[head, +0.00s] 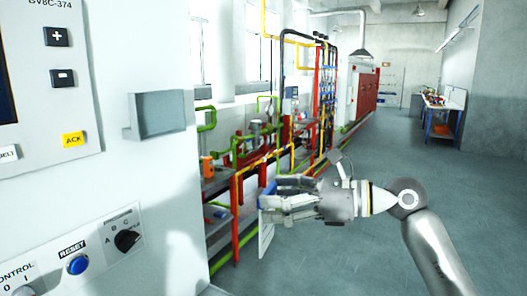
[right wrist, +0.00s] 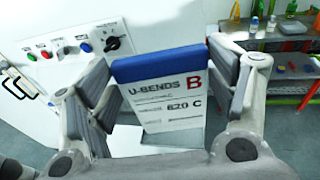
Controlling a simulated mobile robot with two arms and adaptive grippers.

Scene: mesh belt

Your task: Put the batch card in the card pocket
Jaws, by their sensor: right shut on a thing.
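The batch card is a white plate with a blue top edge, printed "U-BENDS B" and "820 C" in the right wrist view (right wrist: 165,102). In the head view the card (head: 265,240) hangs nearly edge-on below the fingers. My right gripper (head: 272,198) is shut on the card; in the right wrist view its fingers stand on both sides of the blue edge. The card pocket (head: 160,114) looks like the shallow grey box on the white cabinet front, up and left of the gripper and apart from it. My left gripper is not in view.
The white cabinet (head: 140,190) fills the left, with a blue reset button (head: 78,264), a black selector knob (head: 127,240) and a yellow ACK key (head: 73,139). Coloured pipes (head: 240,190) stand behind the gripper. The grey floor (head: 340,260) at right is clear.

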